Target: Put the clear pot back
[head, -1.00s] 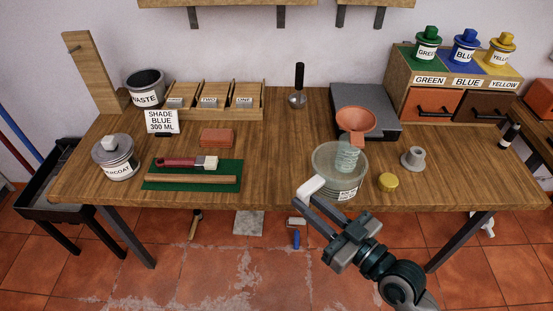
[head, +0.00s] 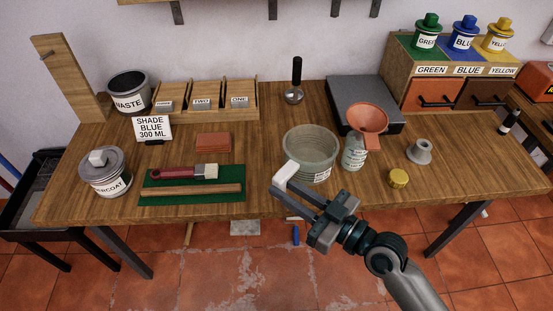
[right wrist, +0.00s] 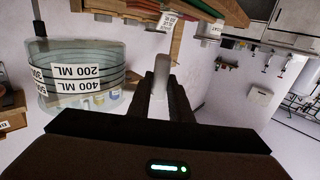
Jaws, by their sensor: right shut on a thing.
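The clear pot (head: 310,150) is a wide glass vessel with a volume label near the front middle of the bench. In the right wrist view it fills the left side (right wrist: 75,72), with dark level rings and ML labels. My right gripper (head: 291,184) reaches in from the lower right, at the pot's near left side. It is shut on the pot's pale handle, seen between the fingers in the right wrist view (right wrist: 160,78). I cannot tell whether the pot touches the bench. My left gripper is not in view.
A yellow lid (head: 399,178) and grey stopper (head: 420,151) are further right. A dark slab (head: 364,100) lies behind. A green mat (head: 210,199) with a brush lies left.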

